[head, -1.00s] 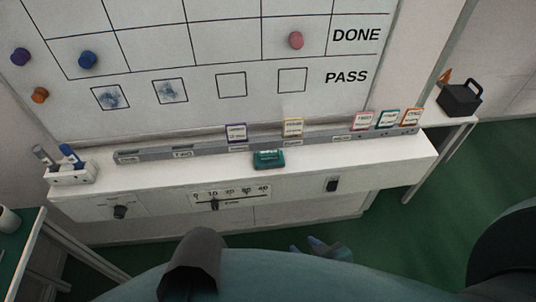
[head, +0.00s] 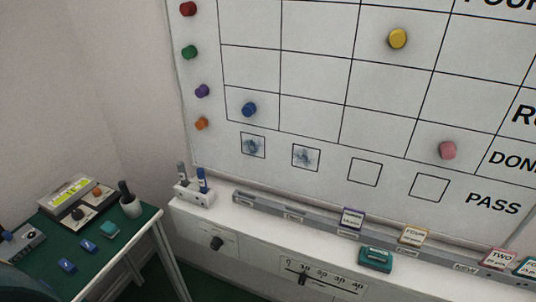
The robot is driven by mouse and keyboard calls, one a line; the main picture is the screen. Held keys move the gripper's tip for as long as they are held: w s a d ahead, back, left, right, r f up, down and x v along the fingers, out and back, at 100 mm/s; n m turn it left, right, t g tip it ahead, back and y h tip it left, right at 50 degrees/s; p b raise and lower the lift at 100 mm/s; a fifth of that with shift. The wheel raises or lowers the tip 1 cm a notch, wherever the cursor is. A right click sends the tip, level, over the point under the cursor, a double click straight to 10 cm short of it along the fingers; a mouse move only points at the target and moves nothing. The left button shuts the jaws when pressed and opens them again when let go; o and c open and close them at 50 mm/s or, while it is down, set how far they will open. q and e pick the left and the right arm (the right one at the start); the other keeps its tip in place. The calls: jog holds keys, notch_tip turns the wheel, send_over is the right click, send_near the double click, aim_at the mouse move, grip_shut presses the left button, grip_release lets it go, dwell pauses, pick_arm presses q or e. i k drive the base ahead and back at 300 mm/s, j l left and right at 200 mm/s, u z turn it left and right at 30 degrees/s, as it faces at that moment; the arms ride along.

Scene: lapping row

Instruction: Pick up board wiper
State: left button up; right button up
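A teal block with a pale label on top, which looks like the board wiper (head: 375,259), lies on the white ledge (head: 334,246) below the whiteboard, in front of the grey card rail. It lies flat at the lower right of the head view, and nothing touches it from above. Neither of my grippers is in the head view. A dark rounded shape at the lower left corner may be part of my own arm.
The whiteboard (head: 320,88) carries coloured magnets and two smudged squares. A white pen holder (head: 194,197) stands at the ledge's left end. Cards (head: 352,218) stand in the grey rail (head: 272,211). A green table (head: 135,243) at left holds small blocks, devices and a cup (head: 130,204).

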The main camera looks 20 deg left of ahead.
aim_at(373, 257)
jog(key=l+u, duration=0.85)
jog(key=u, duration=0.15)
jog(key=l+u, duration=0.5)
jog(key=k+j, duration=0.05)
jog(key=j, duration=0.05)
